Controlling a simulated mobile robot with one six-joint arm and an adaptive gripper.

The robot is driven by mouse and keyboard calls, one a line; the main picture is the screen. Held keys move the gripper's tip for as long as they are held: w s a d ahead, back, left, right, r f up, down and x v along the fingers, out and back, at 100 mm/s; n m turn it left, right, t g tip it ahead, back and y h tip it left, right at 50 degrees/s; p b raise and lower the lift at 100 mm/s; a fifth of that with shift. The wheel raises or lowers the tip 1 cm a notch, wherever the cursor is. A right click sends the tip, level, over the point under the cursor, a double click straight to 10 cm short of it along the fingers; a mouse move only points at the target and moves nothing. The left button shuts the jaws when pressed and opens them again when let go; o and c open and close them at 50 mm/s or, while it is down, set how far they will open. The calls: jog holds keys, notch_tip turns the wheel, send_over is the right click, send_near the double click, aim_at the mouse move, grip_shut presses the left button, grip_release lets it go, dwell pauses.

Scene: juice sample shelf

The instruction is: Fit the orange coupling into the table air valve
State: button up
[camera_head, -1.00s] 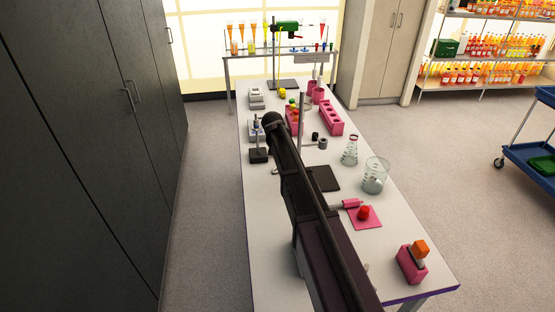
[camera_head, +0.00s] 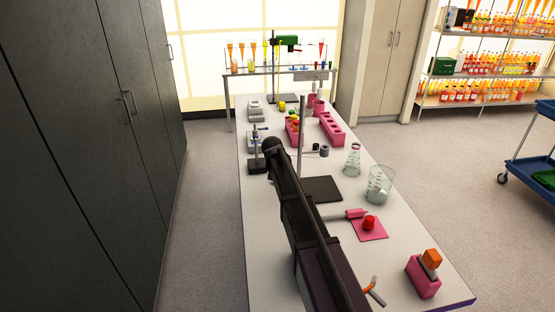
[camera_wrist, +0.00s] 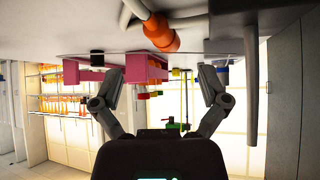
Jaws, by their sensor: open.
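The orange coupling (camera_wrist: 161,33) shows at the top of the wrist view, beside pale grey hose-like pieces (camera_wrist: 192,24). It lies beyond my gripper (camera_wrist: 160,74), roughly in line with the gap between the fingers. My gripper is open and empty, its two dark fingers spread apart and not visibly touching the coupling. In the head view a small orange piece (camera_head: 373,284) with a pale end shows beside my dark arm near the table's front; it looks like the same coupling. My arm hides the gripper there. I cannot clearly make out the table air valve.
A pink block (camera_head: 422,282) with an orange-topped grey piece stands at the front right. A pink mat (camera_head: 380,231) with a red item, a beaker (camera_head: 379,187), a flask (camera_head: 352,162) and a pink rack (camera_head: 332,131) stand farther back. A dark upright rod (camera_wrist: 250,90) stands right in the wrist view.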

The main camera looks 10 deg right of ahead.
jog(key=shift+b+x, duration=3.2)
jog(key=shift+x, duration=1.3)
jog(key=shift+s+r, duration=0.1)
jog(key=shift+r, duration=0.05)
grip_shut()
jog(key=shift+d+r+p, duration=0.1)
jog(key=shift+r+p, duration=0.3)
jog(key=shift+p, duration=0.15)
notch_tip(320, 180, up, 4)
jog(key=p, duration=0.4)
